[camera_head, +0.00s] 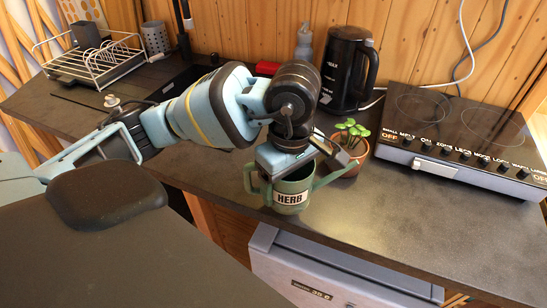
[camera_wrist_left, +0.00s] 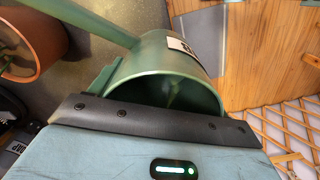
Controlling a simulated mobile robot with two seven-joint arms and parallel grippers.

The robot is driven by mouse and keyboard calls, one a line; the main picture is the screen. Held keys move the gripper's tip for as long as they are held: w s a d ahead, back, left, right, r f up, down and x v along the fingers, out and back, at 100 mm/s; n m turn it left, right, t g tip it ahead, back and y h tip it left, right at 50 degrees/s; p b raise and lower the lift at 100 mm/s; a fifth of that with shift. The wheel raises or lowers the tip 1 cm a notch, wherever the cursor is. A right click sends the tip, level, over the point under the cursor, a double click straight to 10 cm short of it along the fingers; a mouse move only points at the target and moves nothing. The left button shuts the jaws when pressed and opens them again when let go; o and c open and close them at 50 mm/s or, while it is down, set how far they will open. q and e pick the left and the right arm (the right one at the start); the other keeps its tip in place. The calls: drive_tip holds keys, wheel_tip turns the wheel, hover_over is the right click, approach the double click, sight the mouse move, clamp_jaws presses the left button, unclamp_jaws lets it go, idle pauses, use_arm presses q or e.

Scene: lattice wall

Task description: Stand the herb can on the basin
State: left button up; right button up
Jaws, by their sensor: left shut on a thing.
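The herb can (camera_head: 291,198) is a green watering can with a HERB label, a side handle and a long spout to the right. It is at the worktop's front edge, roughly upright; whether it touches the worktop I cannot tell. My left gripper (camera_head: 287,166) comes down from above and is shut on its upper part. In the left wrist view the can (camera_wrist_left: 150,66) shows its open mouth behind a dark finger. The dark recess by the tap post (camera_head: 181,82) looks like the basin, partly hidden by my left arm. My right gripper is not in view.
A potted plant (camera_head: 352,152) stands close behind the can's spout. A black kettle (camera_head: 346,66) and a grey bottle (camera_head: 304,42) stand at the back. A hob (camera_head: 460,125) is at the right, a dish rack (camera_head: 95,62) at the far left. The front right worktop is clear.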

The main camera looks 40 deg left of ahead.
use_arm(q)
drive_tip(key=w+a, duration=0.4)
drive_tip(key=a, duration=0.1)
drive_tip(key=w+a+f, duration=0.1)
drive_tip(key=w+a, duration=0.1)
drive_tip(key=a, duration=0.1)
drive_tip(key=shift+w, duration=0.35)
drive_tip(key=shift+w+a, duration=0.2)
drive_tip(key=shift+a, duration=0.05)
drive_tip(key=shift+w+a+p, duration=0.3)
drive_tip(key=shift+a, duration=0.05)
drive_tip(key=shift+f, duration=1.8)
drive_tip(key=shift+f, duration=0.1)
drive_tip(key=o, duration=0.7)
drive_tip(key=shift+f, duration=0.1)
drive_tip(key=o, duration=0.4)
drive_tip(key=shift+o, duration=0.2)
